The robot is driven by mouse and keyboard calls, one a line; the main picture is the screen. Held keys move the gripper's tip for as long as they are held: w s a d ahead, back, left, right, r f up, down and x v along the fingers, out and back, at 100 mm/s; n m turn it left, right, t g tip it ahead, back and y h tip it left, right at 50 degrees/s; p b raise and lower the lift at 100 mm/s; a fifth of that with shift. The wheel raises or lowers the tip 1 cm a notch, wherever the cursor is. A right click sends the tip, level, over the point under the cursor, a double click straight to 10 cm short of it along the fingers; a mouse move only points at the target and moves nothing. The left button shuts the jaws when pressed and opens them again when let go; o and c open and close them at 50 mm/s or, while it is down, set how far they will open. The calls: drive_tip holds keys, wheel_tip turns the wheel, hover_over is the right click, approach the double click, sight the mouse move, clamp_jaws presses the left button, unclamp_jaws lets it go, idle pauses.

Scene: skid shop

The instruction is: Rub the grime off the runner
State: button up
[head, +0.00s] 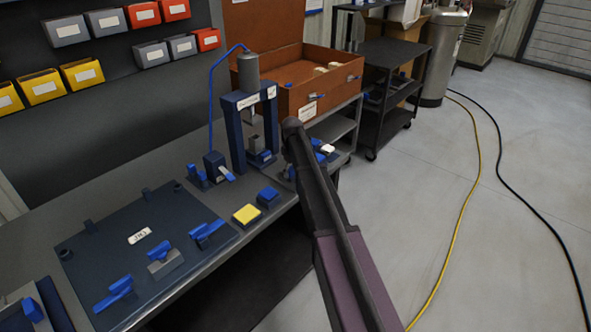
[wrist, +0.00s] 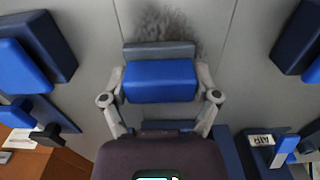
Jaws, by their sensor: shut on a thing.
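In the wrist view my gripper (wrist: 160,80) is shut on a blue block (wrist: 160,90) with a grey pad (wrist: 158,52) along its far side. A dark, smudgy patch of grime (wrist: 172,24) spreads on a pale grey panelled surface (wrist: 70,20) just beyond the pad. The pad overlaps the near edge of the grime in the picture; I cannot tell whether it touches the surface. I cannot make out for certain which part is the runner. In the head view my arm reaches over the right end of the bench, and the gripper is hidden.
The dark bench (head: 150,185) carries a blue press (head: 238,130), a yellow-topped block (head: 246,214), a blue block (head: 268,197) and a plate with clamps (head: 110,230). A brown chest (head: 320,92) and black cart (head: 385,75) stand behind. Hoses cross the open floor (head: 510,190).

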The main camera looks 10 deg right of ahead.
sight(280, 181)
drive_tip(key=shift+s+a, duration=0.45)
drive_tip(key=shift+a, duration=0.15)
drive_tip(key=shift+s+a, duration=0.55)
drive_tip(key=shift+a, duration=0.2)
drive_tip(key=shift+s+a, duration=0.5)
drive_tip(key=shift+a, duration=0.25)
drive_tip(key=shift+w, duration=0.15)
drive_tip(key=shift+w+a+f, duration=0.1)
drive_tip(key=shift+w+a, duration=0.35)
drive_tip(key=shift+w, duration=0.05)
drive_tip(key=shift+w+d, duration=0.6)
drive_tip(key=shift+d, duration=0.2)
drive_tip(key=shift+w+d, duration=0.55)
drive_tip(key=shift+d, duration=0.2)
drive_tip(key=shift+w+d, duration=0.1)
drive_tip(key=shift+d, duration=0.05)
